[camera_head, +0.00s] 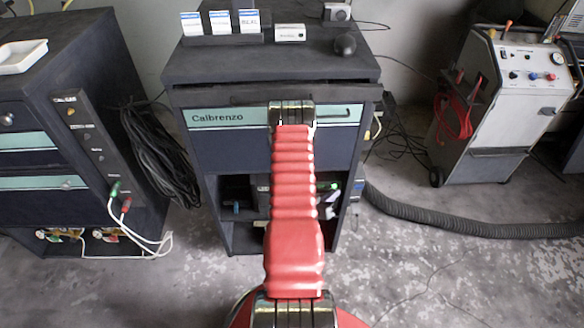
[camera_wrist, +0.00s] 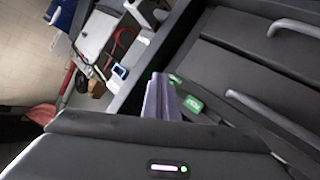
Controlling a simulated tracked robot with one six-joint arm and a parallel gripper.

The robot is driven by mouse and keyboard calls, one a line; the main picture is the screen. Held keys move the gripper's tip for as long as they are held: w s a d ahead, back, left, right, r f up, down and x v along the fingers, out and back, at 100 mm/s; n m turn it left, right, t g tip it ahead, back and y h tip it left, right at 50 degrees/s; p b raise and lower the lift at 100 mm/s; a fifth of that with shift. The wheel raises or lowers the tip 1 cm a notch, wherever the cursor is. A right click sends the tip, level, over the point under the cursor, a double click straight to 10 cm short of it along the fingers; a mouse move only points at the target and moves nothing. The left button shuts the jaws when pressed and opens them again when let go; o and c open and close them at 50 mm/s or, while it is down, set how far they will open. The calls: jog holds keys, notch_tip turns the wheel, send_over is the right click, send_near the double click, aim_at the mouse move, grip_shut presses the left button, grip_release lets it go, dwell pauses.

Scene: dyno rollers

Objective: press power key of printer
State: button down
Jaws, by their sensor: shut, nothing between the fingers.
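My gripper (camera_wrist: 162,78) shows in the wrist view as two pale purple fingers, held together with nothing between them. They rise behind my own dark gripper housing, which carries a small green light. In the head view my red arm hides what lies behind it, and the gripper does not show. I cannot pick out the printer or its power key with certainty. A white-topped item (camera_wrist: 98,35) lies among other things at the upper left of the wrist view, apart from the fingers. Whether it is part of the printer I cannot tell.
A dark Calbrenzo cabinet (camera_head: 200,98) with cluttered open shelves stands ahead. Another cabinet (camera_head: 75,158) with cables is at left. A grey wheeled machine (camera_head: 485,125) and a black hose (camera_head: 440,222) are at right. The wrist view shows drawer handles (camera_wrist: 295,28) and a green tag (camera_wrist: 192,104).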

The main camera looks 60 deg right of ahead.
jog(key=shift+a, duration=0.1)
jog(key=shift+s+a, duration=0.5)
jog(key=shift+a, duration=0.35)
jog(key=shift+s+a, duration=0.55)
jog(key=shift+a, duration=0.25)
jog(key=shift+s+a, duration=0.5)
jog(key=shift+a, duration=0.35)
